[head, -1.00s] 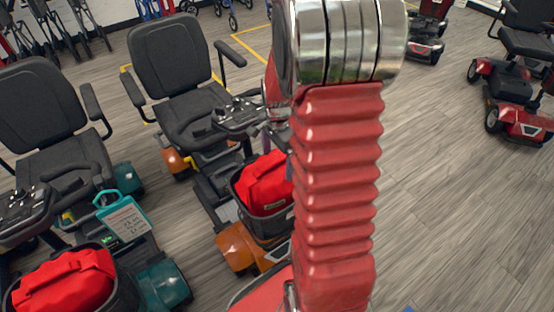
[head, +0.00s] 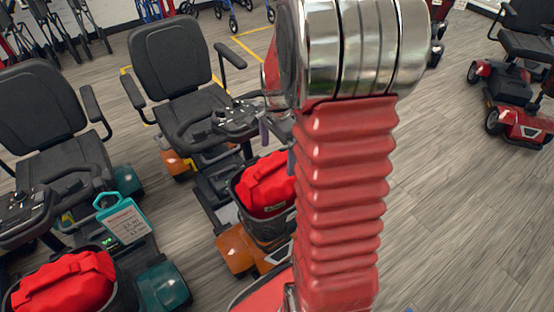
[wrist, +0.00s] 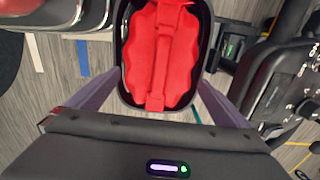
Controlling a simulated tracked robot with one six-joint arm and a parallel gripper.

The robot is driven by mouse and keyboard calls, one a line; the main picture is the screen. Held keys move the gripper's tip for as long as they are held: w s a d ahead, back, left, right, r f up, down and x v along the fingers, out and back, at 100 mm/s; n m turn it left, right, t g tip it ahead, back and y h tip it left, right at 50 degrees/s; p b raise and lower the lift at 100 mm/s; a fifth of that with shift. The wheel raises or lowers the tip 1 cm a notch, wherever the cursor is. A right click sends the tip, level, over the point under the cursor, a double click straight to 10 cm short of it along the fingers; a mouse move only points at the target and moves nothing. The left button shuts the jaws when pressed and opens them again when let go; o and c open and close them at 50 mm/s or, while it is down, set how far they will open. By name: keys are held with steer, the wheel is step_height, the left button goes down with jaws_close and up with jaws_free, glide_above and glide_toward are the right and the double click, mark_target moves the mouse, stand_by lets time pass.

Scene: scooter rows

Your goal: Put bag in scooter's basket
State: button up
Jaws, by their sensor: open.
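A red bag (head: 266,187) lies inside the black front basket (head: 262,228) of the orange scooter (head: 236,250). In the wrist view a red bag (wrist: 160,60) with a strap along its middle sits within the dark rim of a basket (wrist: 208,40). My gripper (wrist: 160,85) is open, its two purple-grey fingers spread on either side of that basket, with nothing held between them. In the head view the arm hides most of the gripper; part of a finger shows above the orange scooter's basket.
A teal scooter (head: 160,284) at the lower left has another red bag (head: 65,284) in its basket and a teal tag (head: 122,217). Red scooters (head: 520,122) stand at the right. The floor (head: 455,210) right of my arm is clear.

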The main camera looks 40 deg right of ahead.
step_height(320, 180, up, 8)
steer(key=shift+f, duration=0.25)
stand_by(0.4)
steer(key=s+a+r+n+t, duration=0.2)
steer(key=s+a+r+n, duration=0.3)
steer(key=a+n, duration=0.4)
steer(key=s+a+r+n+t, duration=0.3)
steer(key=s+a+r+n, duration=0.2)
steer(key=s+a+n, duration=0.3)
steer(key=shift+s+a+r+n+t, duration=0.3)
steer(key=shift+a+n, duration=0.5)
steer(key=shift+a, duration=1.3)
steer(key=shift+w, duration=0.1)
